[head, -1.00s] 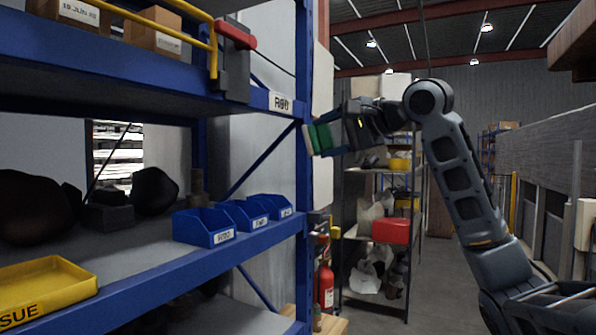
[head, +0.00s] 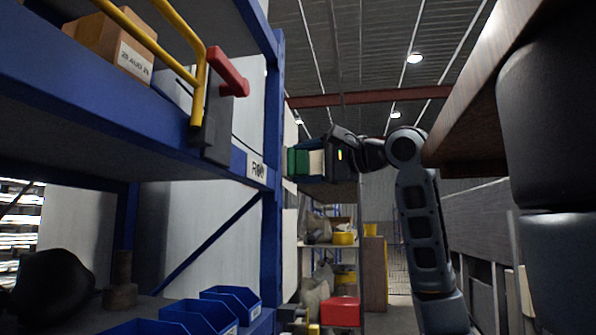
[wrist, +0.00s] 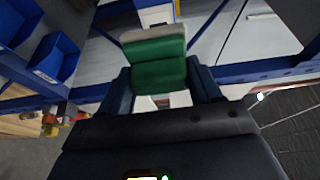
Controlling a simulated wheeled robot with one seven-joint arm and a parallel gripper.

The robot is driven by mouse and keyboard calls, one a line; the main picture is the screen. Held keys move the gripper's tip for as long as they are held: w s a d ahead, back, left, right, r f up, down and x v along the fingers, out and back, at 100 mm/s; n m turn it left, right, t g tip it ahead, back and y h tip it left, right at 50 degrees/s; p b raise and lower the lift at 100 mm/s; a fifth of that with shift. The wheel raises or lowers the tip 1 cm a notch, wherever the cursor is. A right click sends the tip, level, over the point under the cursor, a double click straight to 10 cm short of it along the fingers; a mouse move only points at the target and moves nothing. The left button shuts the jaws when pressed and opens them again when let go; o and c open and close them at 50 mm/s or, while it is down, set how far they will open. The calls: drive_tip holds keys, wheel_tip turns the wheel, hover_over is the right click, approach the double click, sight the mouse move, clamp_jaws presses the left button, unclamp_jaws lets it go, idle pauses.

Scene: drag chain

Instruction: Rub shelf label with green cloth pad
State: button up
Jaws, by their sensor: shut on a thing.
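The shelf label (head: 256,168) is a small white plate with dark characters on the blue shelf beam, left of the blue upright. My gripper (head: 312,163) is shut on the green cloth pad (head: 298,161), to the right of the upright in the head view. The pad has a green part and a pale layer. It also shows in the wrist view (wrist: 158,74) between my two dark blue fingers. In the head view the pad is apart from the label. I cannot tell the depth gap between them.
The blue upright (head: 273,120) stands between label and pad in the picture. A red-handled lever (head: 230,77) and yellow rail (head: 198,90) stick out left of the label. Blue bins (head: 230,300) sit below. A wooden overhang (head: 480,90) is at right.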

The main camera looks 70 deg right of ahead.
drive_tip(key=w+b, duration=0.1)
drive_tip(key=w, duration=0.5)
drive_tip(key=shift+a, duration=0.25)
drive_tip(key=shift+w+p, duration=0.3)
drive_tip(key=shift+w, duration=0.75)
idle(0.7)
drive_tip(key=shift+d+p, duration=0.85)
drive_tip(key=shift+d, duration=1.05)
drive_tip(key=shift+w+d+r+p, duration=0.15)
drive_tip(key=shift+d+p, duration=0.3)
drive_tip(key=shift+d, duration=0.35)
drive_tip(key=shift+w+d+f+p, duration=0.15)
drive_tip(key=shift+d+p, duration=0.25)
drive_tip(key=shift+d, duration=0.35)
drive_tip(key=shift+w+d+p, duration=0.1)
drive_tip(key=shift+d+p, duration=1.05)
drive_tip(key=shift+d, duration=1.15)
drive_tip(key=shift+w+r+p, duration=0.1)
drive_tip(key=shift+p, duration=0.2)
